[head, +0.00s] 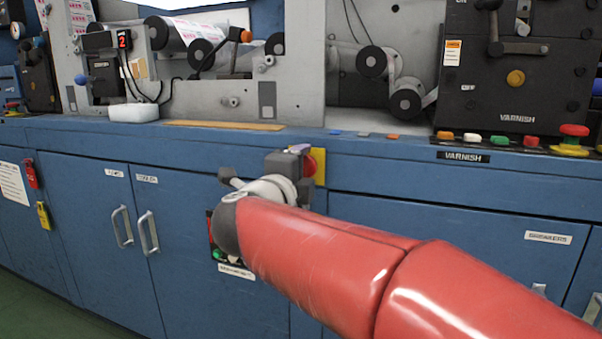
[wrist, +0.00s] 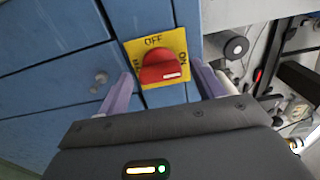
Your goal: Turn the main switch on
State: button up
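The main switch is a red rotary knob (wrist: 160,70) on a yellow plate (wrist: 149,44) in the wrist view. OFF is printed at the plate's top and ON at its right; the left lettering is hard to read. A white mark lies on the knob's right half, on the ON side. In the head view the red knob (head: 317,160) shows partly behind my gripper (head: 298,158). In the wrist view my gripper (wrist: 161,78) is open, one purple finger on each side of the knob. Gaps show between fingers and knob; depth is hard to judge.
Blue cabinet doors (head: 130,240) lie below the ledge. A box with a green button (head: 217,253) sits behind my arm. On the ledge at right are several coloured buttons (head: 500,140) and a red emergency stop (head: 574,131). Rollers (head: 405,102) stand above.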

jog(key=v, duration=0.8)
jog(key=shift+p, duration=0.4)
